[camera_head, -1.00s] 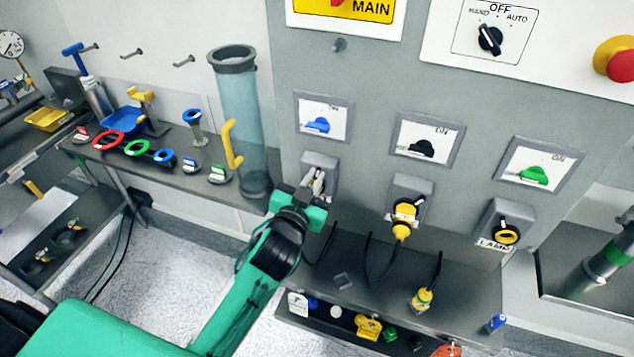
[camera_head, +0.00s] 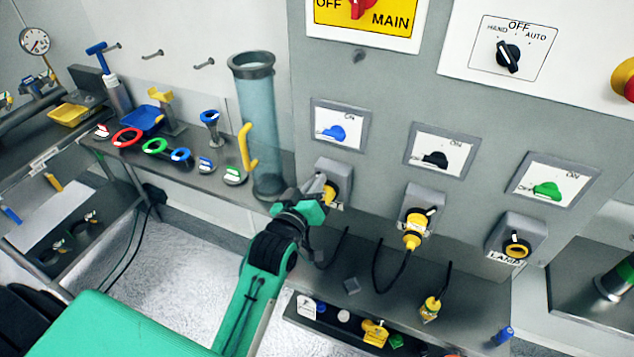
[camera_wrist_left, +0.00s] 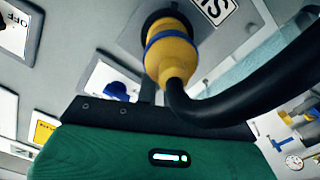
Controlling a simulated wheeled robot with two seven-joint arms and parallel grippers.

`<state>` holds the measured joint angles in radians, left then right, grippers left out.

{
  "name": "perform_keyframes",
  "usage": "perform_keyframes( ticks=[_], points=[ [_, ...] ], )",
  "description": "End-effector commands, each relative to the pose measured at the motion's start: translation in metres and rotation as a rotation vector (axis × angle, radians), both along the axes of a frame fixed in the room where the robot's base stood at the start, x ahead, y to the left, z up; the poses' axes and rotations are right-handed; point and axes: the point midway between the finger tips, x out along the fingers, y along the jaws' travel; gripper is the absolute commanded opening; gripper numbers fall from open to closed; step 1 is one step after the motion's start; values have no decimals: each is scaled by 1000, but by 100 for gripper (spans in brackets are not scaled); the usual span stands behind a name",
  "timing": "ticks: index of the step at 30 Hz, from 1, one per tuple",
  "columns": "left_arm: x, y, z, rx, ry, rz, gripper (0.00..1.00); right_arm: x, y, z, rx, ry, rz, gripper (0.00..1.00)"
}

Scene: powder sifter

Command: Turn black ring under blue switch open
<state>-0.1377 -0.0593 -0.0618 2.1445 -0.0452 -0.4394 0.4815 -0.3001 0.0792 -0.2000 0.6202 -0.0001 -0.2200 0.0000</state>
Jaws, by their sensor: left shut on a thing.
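The blue switch (camera_head: 335,132) sits in a white framed panel on the grey cabinet; it also shows in the wrist view (camera_wrist_left: 115,92). Below it is a grey socket housing (camera_head: 333,170) with yellow showing at the opening. In the wrist view a yellow plug (camera_wrist_left: 170,62) with a blue band and black cable points into this socket. The black ring (camera_wrist_left: 162,18) surrounds the plug's far end. My left gripper (camera_head: 325,193) is at the socket, shut, apparently on the black ring; its fingertips are largely hidden behind the plug. My right gripper is not in view.
Two similar sockets, one with a yellow plug (camera_head: 413,236), are to the right under the black and green switches. A clear tube (camera_head: 265,135) with a yellow handle stands close to the left. A low shelf (camera_head: 440,320) with small parts is below.

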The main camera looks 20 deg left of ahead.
Motion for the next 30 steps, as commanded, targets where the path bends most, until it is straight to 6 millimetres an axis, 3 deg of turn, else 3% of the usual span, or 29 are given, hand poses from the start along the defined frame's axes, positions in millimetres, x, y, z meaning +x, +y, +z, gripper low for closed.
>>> perform_keyframes(
  ticks=[17,18,21,30],
  points=[
    [0,1,0,-32,-2,1,0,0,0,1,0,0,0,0],
    [0,1,0,-32,-2,1,15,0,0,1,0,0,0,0],
    [0,1,0,-31,-1,0,31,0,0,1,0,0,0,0],
    [-1,1,-1,-31,0,1,31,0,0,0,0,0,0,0]
  ],
)
